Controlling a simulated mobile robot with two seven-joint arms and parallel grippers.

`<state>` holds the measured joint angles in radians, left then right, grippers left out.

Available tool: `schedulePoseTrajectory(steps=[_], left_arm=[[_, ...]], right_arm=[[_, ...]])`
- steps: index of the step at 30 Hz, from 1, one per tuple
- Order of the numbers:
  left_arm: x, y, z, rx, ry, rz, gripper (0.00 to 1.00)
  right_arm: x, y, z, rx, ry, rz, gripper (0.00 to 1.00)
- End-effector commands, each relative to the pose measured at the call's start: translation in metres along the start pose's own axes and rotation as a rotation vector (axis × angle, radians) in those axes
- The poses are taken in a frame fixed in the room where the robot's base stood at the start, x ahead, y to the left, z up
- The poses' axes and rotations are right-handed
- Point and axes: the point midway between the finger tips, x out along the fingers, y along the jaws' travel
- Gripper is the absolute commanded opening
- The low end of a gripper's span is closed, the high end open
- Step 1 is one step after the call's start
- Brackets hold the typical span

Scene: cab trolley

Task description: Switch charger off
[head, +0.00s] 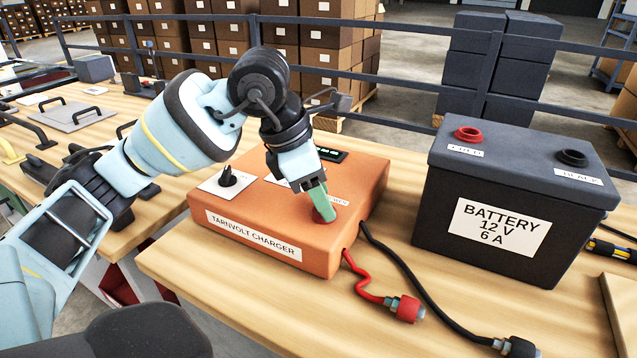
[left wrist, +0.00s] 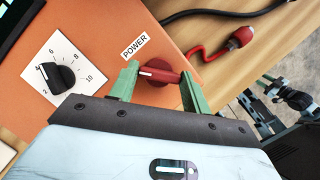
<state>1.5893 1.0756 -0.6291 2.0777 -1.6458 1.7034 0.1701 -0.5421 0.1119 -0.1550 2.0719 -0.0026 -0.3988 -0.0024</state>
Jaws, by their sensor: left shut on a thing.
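The orange Tarnvolt charger (head: 345,255) sits on the wooden table. Its red POWER knob (head: 328,214) is at the right of the top face, mostly covered by my fingers in the head view. In the left wrist view the knob (left wrist: 158,74) shows a bar handle with a pale mark near its left end. My left gripper (head: 321,203) points down at it and is shut on the knob, with a green finger at each end of the bar; the gripper shows closely in the left wrist view (left wrist: 160,82). A small display (head: 331,155) shows green marks. My right gripper is not in view.
A numbered black dial (head: 228,177) sits left of the knob. A red lead (head: 362,282) and a black lead (head: 405,268) run from the charger across the table. A dark 12 V battery (head: 510,190) stands to the right. A railing and stacked boxes are behind.

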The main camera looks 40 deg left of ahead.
Motion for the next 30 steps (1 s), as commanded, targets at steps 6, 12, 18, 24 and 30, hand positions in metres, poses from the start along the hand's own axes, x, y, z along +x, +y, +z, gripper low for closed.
schedulePoseTrajectory(steps=[6, 12, 18, 24, 30], left_arm=[[-0.002, -0.002, 0.001, -0.185, -0.001, 0.079, 0.25], [-0.002, -0.003, 0.002, -0.361, -0.002, 0.152, 0.25], [-0.002, -0.004, 0.002, -0.532, -0.002, 0.222, 0.25], [-0.001, -0.005, 0.003, -0.678, -0.002, 0.281, 0.25], [-0.001, -0.005, 0.003, -0.784, -0.002, 0.326, 0.25]], right_arm=[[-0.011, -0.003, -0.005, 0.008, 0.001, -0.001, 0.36], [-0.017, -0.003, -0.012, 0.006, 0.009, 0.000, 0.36], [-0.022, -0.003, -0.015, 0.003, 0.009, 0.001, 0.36], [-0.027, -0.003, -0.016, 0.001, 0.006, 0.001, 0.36], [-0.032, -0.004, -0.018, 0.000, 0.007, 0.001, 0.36]])
